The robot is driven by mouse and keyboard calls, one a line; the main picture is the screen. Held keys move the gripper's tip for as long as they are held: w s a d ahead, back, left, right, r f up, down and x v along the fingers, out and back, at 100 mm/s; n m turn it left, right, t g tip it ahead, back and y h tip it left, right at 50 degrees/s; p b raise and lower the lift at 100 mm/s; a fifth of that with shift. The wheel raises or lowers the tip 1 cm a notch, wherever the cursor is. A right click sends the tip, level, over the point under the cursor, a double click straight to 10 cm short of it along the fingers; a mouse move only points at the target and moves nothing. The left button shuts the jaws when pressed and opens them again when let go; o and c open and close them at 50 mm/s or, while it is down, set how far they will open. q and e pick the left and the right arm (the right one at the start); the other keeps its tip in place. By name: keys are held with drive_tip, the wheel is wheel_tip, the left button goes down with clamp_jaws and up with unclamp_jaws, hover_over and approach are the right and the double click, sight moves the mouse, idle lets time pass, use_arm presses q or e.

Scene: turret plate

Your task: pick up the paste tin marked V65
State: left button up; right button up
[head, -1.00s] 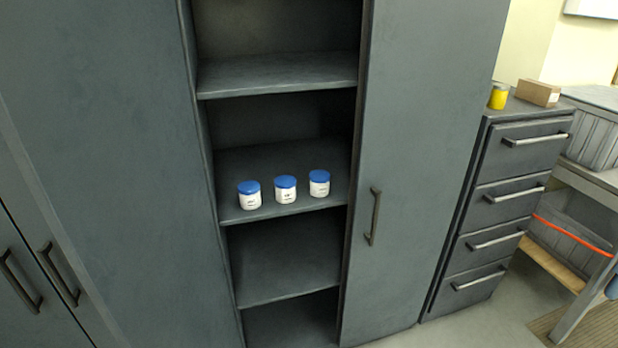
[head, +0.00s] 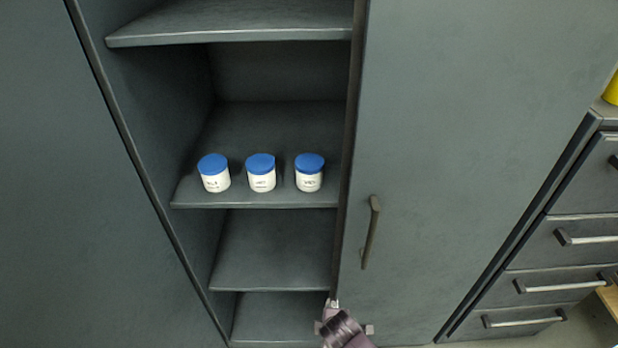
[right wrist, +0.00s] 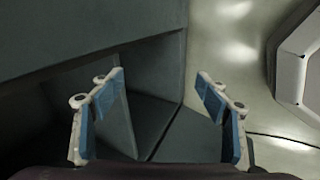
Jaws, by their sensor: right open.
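Three white paste tins with blue lids stand upright in a row on a cabinet shelf (head: 225,199): a left tin (head: 216,183), a middle tin (head: 262,182) and a right tin (head: 309,181). Each has a dark mark on its front, too small to read for sure, so I cannot tell which is V65. My right gripper (head: 333,306) shows at the bottom of the head view, well below the tins. In the right wrist view the right gripper (right wrist: 160,76) is open and empty, its blue-padded fingers wide apart. My left gripper is out of view.
The grey open cabinet has an upper shelf (head: 235,38) above the tins and lower shelves below. A closed door (head: 440,170) with a handle (head: 371,232) bounds it on the right. A drawer unit (head: 555,265) stands farther right. The shelf around the tins is otherwise clear.

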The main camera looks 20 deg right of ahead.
sight(309, 171)
drive_tip(key=w+r+n+t+h, duration=0.1)
drive_tip(key=w+r+n, duration=0.4)
drive_tip(key=r, duration=0.8)
drive_tip(key=w+a+r+n+t+h+b, duration=0.1)
drive_tip(key=w+r+n, duration=0.5)
drive_tip(key=r, duration=0.7)
drive_tip(key=w+r+n+t+h+b, duration=0.1)
drive_tip(key=w+r+n+t, duration=0.4)
drive_tip(key=r, duration=0.9)
drive_tip(key=shift+w+a+n+h, duration=0.25)
drive_tip(key=shift+w+n+h, duration=0.15)
drive_tip(key=shift+w+h, duration=0.3)
drive_tip(key=shift+w+d, duration=0.1)
drive_tip(key=shift+w, duration=0.15)
drive_tip(key=x, duration=0.7)
drive_tip(key=shift+f, duration=0.25)
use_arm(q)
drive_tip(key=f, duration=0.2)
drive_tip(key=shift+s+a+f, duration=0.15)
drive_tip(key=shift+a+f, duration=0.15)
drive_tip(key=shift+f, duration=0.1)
use_arm(e)
drive_tip(key=shift+r, duration=0.1)
drive_tip(key=c, duration=1.5)
